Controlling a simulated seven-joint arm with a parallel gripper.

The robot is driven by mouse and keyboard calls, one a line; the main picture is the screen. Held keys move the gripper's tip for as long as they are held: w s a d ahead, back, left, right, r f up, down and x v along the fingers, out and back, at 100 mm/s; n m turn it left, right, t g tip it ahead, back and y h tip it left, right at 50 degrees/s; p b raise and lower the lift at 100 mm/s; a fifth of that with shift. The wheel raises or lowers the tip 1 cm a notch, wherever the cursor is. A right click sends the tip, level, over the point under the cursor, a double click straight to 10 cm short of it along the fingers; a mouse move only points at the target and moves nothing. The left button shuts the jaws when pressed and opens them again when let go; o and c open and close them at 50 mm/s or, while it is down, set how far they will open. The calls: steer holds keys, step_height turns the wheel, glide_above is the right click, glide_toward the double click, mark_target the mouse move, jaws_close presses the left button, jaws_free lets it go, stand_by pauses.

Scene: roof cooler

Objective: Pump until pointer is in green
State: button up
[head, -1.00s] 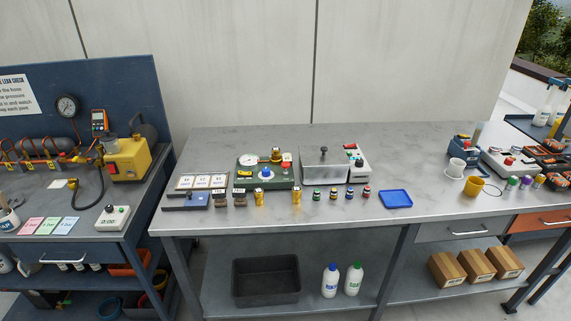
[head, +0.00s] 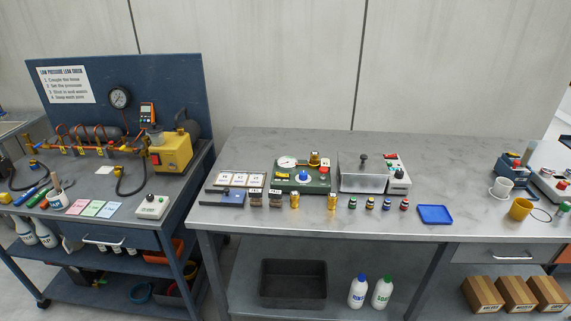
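A green unit (head: 303,178) on the metal bench carries a small round white dial (head: 287,162), a blue knob (head: 303,176), a brass part and a red part. Its pointer is too small to read. On the blue bench at left, a round black gauge (head: 120,98) hangs on the blue back panel; its pointer and any green zone are too small to tell. A yellow pump-like box (head: 170,153) with a red switch stands below it, beside a dark hose (head: 131,181). My gripper is not in view.
A sign (head: 66,85) about a low pressure leak check is on the panel.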

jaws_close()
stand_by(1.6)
